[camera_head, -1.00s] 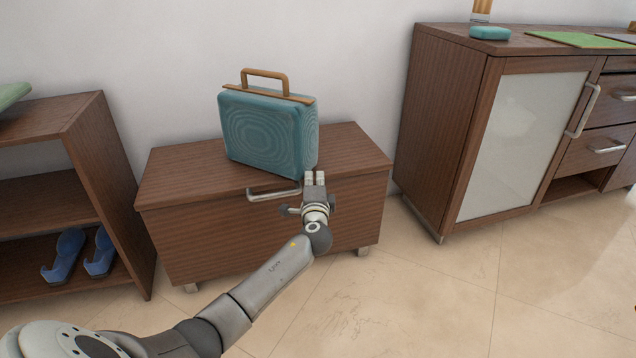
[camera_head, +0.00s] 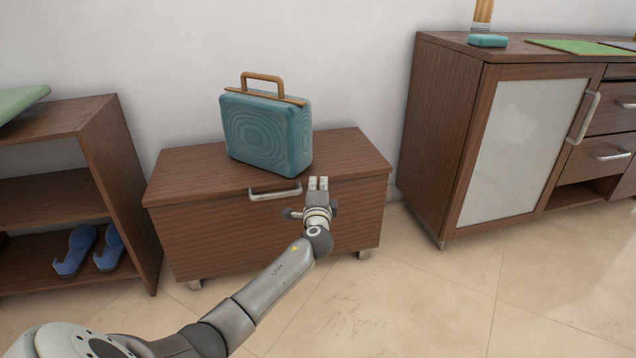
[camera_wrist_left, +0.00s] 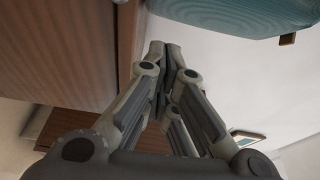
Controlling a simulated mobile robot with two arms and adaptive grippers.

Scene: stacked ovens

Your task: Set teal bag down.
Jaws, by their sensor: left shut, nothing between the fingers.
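The teal bag (camera_head: 268,133) stands upright on top of the low wooden cabinet (camera_head: 335,151), with its brown handle up. Part of the bag shows at the top right of the left wrist view (camera_wrist_left: 225,14). My left gripper (camera_head: 318,182) is shut and empty. It is in front of the cabinet's top front edge, to the right of and below the bag, apart from it. In the left wrist view its fingers (camera_wrist_left: 165,50) are together. My right gripper is not in view.
The low cabinet has a metal handle (camera_head: 275,192) on its front. An open shelf (camera_head: 126,185) with blue shoes (camera_head: 75,250) stands left. A taller cabinet (camera_head: 435,135) with a glass door stands right. The floor in front is clear.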

